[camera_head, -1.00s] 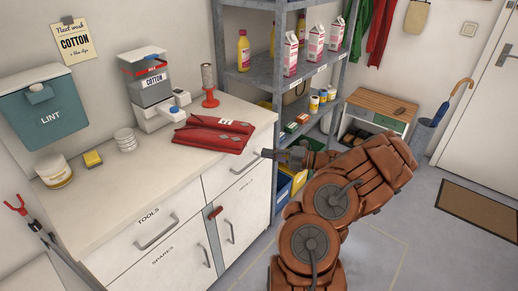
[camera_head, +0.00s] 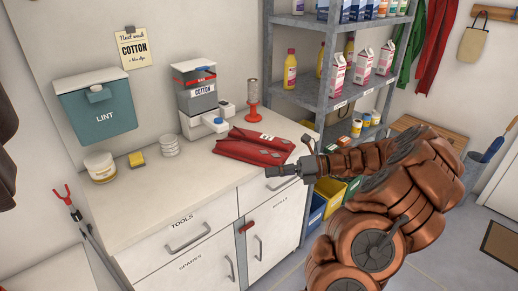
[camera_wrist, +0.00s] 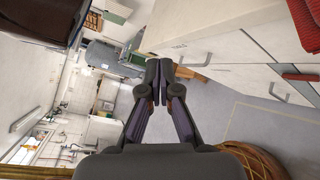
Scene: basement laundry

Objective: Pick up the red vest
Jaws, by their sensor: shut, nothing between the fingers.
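The red vest (camera_head: 253,148) lies folded on the right part of the white counter in the head view, with a small pale label on it. A corner of the vest (camera_wrist: 309,33) shows at the upper right edge of the wrist view. My gripper (camera_head: 270,171) is shut and empty, just in front of the vest near the counter's front edge and apart from it. In the wrist view my gripper (camera_wrist: 160,68) has its fingertips together, pointing along the cabinet fronts rather than at the vest.
A red-based cylinder (camera_head: 252,113) stands behind the vest. A metal shelf (camera_head: 311,100) stands right of the counter.

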